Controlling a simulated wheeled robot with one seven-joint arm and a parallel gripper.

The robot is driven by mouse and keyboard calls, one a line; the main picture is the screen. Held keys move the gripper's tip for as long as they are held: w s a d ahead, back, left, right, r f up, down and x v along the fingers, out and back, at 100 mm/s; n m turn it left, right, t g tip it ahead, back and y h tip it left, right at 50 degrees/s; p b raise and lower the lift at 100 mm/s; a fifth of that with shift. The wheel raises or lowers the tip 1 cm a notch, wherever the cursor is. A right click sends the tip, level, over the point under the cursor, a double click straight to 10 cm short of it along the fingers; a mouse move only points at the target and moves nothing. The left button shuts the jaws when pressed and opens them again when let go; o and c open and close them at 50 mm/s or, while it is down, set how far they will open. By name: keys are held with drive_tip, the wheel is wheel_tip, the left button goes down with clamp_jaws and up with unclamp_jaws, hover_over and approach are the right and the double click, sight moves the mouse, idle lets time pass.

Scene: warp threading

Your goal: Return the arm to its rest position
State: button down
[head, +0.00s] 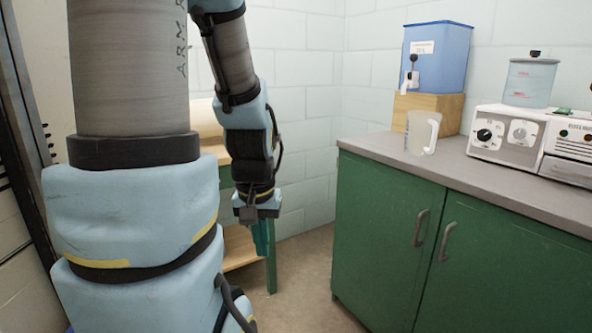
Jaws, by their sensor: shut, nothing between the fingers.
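My gripper (260,237) hangs at the end of my arm, left of the middle of the head view, with its fingers pointing down. The teal fingers are together and hold nothing that I can see. The gripper is in the air in front of a green-legged table and to the left of the green cabinet. My upper arm and its large joint fill the left of the view and hide much of what lies behind.
A green cabinet (385,240) with a grey counter (450,165) stands at the right. On it are a clear pitcher (418,133), a blue dispenser (440,58) on a wooden block (428,110), and a white appliance (505,138). A green table leg (271,275) and bare floor (305,265) show below.

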wheel_tip(320, 180, up, 16)
drive_tip(key=p, duration=1.5)
drive_tip(key=shift+r, duration=0.25)
drive_tip(key=c, duration=1.5)
unclamp_jaws()
